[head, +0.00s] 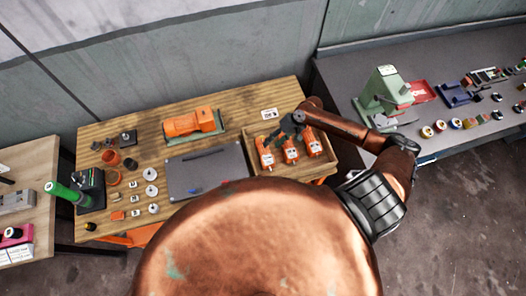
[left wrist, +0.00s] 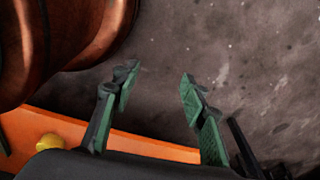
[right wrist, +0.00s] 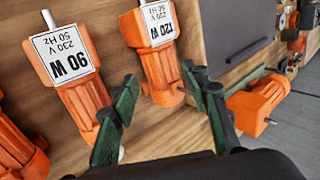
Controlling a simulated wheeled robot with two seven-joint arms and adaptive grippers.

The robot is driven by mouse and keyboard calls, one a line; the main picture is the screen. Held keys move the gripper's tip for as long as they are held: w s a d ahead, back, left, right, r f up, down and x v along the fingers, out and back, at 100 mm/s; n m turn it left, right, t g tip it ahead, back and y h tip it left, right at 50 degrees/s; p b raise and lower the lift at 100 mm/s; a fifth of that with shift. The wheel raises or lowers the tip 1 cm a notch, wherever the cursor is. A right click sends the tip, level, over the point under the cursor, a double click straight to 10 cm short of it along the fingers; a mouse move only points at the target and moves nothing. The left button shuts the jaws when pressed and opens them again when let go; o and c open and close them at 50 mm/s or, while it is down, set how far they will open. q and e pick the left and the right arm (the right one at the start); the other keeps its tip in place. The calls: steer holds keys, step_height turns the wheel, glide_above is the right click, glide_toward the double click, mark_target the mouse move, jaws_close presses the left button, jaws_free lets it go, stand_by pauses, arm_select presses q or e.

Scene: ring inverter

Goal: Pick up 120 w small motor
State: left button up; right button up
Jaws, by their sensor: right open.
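My right gripper (head: 281,136) is open over the tray. In the right wrist view its fingertips (right wrist: 158,90) lie to either side of the 120 W motor's lower part, the left one in front of the 90 W motor; contact cannot be told. My left gripper (left wrist: 158,82) is open and empty above the floor.
A dark grey mat (head: 205,172) lies left of the tray. A larger orange motor (head: 190,123) sits behind it. A grey bench (head: 450,135) stands right.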

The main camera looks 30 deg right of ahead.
mark_target(268, 149)
steer(key=shift+x, duration=0.8)
steer(key=x, duration=0.1)
steer(key=p+x, duration=0.1)
steer(key=x, duration=0.2)
steer(key=shift+s+a+f, duration=0.15)
steer(key=shift+s, duration=0.1)
steer(key=shift+a+f, duration=0.1)
steer(key=shift+f, duration=0.1)
steer(key=c, duration=0.7)
arm_select(q)
steer(key=shift+s+a+r, duration=0.15)
steer(key=shift+s+r, duration=0.35)
steer(key=shift+r, duration=0.2)
arm_select(e)
jaws_close()
steer(key=shift+w+r, duration=0.1)
